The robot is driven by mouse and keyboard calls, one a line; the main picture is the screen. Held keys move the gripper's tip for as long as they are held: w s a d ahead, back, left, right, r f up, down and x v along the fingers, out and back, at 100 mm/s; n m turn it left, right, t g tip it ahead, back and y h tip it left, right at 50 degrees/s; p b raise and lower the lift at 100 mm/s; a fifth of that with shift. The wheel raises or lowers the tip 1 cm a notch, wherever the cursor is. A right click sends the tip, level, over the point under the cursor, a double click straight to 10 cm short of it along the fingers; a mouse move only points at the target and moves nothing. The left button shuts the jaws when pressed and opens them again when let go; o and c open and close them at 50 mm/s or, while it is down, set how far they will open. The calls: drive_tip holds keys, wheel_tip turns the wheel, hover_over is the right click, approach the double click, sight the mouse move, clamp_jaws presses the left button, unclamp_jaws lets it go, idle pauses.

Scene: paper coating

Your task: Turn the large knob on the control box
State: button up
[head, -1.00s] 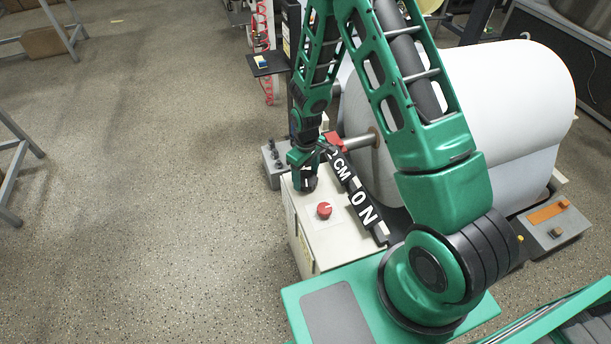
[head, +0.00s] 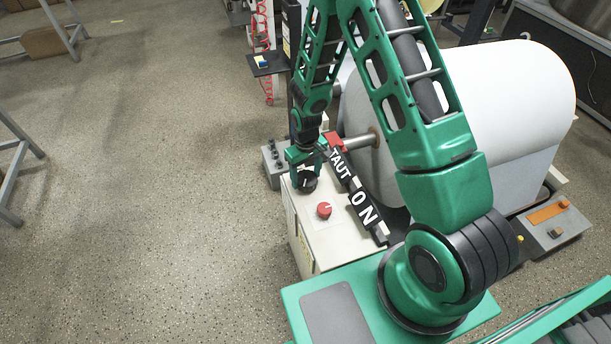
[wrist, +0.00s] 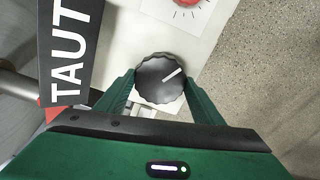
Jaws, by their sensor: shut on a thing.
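The large black knob (head: 308,183) with a ridged rim sits on top of the cream control box (head: 335,240), at its far end. My gripper (head: 306,171) points down over it and is shut on the knob. In the wrist view, the knob (wrist: 158,82) lies between the two green fingers, with one finger at each side. Its white pointer line slants toward the upper right in that view. A black sign strip beside the box reads "TAUT" (head: 341,162) and "ON" (head: 364,206).
A smaller red knob (head: 324,210) sits on the box nearer to me. A grey box with levers (head: 272,165) stands beyond the far end. A big white paper roll (head: 505,95) lies to the right. The floor (head: 140,200) at left is clear.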

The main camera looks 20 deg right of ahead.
sight(306, 177)
drive_tip(key=o, duration=1)
drive_tip(key=shift+w, duration=0.1)
drive_tip(key=shift+o, duration=0.2)
wheel_tip(306, 177, up, 11)
drive_tip(key=s+d+r+m+h, duration=0.1)
drive_tip(key=s+d+r+m, duration=0.1)
drive_tip(key=s+d+r, duration=0.6)
drive_tip(key=s+d+r+m, duration=0.25)
drive_tip(key=d+r, duration=0.35)
drive_tip(key=r, duration=0.3)
drive_tip(key=s+d+r+m, duration=0.1)
drive_tip(key=s+r, duration=0.1)
drive_tip(key=s, duration=0.5)
drive_tip(key=s+d+r+m, duration=0.1)
drive_tip(key=s+r+m, duration=0.1)
drive_tip(key=s, duration=0.5)
drive_tip(key=s+d+r+m+y, duration=0.1)
drive_tip(key=s+d+r, duration=0.1)
drive_tip(key=s+r, duration=0.2)
drive_tip(key=s, duration=0.3)
drive_tip(key=shift+r, duration=0.2)
